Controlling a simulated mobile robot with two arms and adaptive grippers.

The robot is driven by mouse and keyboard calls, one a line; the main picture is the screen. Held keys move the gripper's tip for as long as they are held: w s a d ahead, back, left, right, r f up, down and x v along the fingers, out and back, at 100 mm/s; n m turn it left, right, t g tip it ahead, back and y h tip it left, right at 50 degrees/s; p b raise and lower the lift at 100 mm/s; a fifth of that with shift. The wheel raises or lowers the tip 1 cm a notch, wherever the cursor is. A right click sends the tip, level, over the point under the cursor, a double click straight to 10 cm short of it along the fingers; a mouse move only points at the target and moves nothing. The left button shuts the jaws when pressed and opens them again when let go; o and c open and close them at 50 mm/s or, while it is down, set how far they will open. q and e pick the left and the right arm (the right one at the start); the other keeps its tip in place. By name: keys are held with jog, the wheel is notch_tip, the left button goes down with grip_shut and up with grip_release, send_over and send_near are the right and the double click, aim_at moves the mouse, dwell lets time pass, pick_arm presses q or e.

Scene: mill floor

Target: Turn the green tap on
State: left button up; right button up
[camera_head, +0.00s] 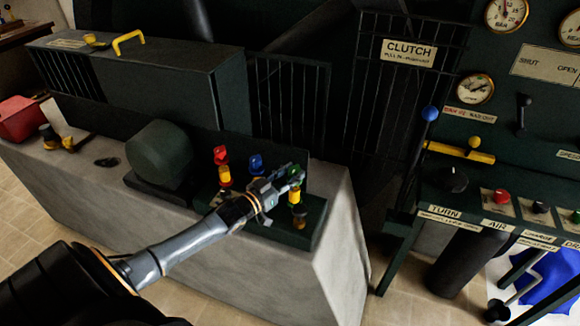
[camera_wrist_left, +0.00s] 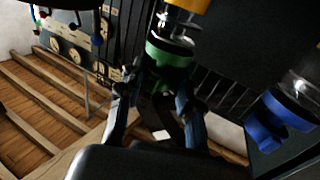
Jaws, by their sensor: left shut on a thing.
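The green tap (camera_head: 294,170) is the rightmost of three coloured taps on the concrete block, with a yellow body (camera_head: 297,196) below its green top. My left gripper (camera_head: 287,182) reaches it from the left and is shut on its green part, covering some of it. In the left wrist view the green tap (camera_wrist_left: 170,56) sits between the two fingers of my left gripper (camera_wrist_left: 158,92), with its yellow part at the top edge. I cannot tell how far the tap is turned. My right gripper is not in view.
The blue tap (camera_head: 256,163) stands just left of the green one, and the red tap (camera_head: 221,156) is further left. A control panel with a blue-knobbed lever (camera_head: 429,114) and a red button (camera_head: 502,195) is at right.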

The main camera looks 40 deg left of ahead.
pick_arm(q)
jog(key=shift+r+y, duration=0.1)
jog(key=shift+y, duration=0.2)
jog(key=o, duration=1.1)
jog(key=s, duration=0.4)
jog(key=s+a, duration=0.1)
jog(key=s, duration=0.6)
jog(key=shift+s+a, duration=0.35)
jog(key=shift+s, duration=0.05)
